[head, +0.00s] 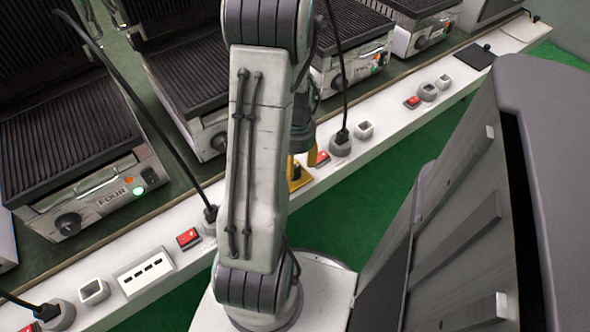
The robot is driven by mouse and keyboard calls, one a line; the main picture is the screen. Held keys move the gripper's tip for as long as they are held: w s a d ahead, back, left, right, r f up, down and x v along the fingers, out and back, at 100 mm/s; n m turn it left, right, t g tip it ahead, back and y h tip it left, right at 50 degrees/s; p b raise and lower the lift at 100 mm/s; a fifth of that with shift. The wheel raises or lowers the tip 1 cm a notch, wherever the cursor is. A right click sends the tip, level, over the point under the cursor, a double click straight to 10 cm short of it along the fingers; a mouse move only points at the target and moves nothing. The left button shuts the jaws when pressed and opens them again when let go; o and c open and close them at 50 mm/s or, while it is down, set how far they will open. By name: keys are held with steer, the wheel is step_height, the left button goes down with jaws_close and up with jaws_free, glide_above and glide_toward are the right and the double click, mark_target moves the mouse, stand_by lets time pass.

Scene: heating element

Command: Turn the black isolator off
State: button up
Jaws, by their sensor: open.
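The black isolator (473,56) appears to be the flat black square plate on the white ledge at the upper right. Its switch is too small to read, so I cannot tell whether it is on or off. My gripper (304,160) is in the middle of the picture, partly hidden behind my arm. Its yellow fingers are apart over the ledge, with nothing visible between them. It is well to the left of the black plate and nearer to me.
The white ledge (400,122) also carries red switches (188,237), grey sockets with plugged cables (340,146), a white socket strip (145,270) and a white plate (525,28). Ribbed grills (70,135) stand behind it. Green floor is open in front; a grey panelled unit (460,220) stands right.

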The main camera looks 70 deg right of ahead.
steer(key=shift+f, duration=1.35)
steer(key=shift+o, duration=0.4)
jaws_close()
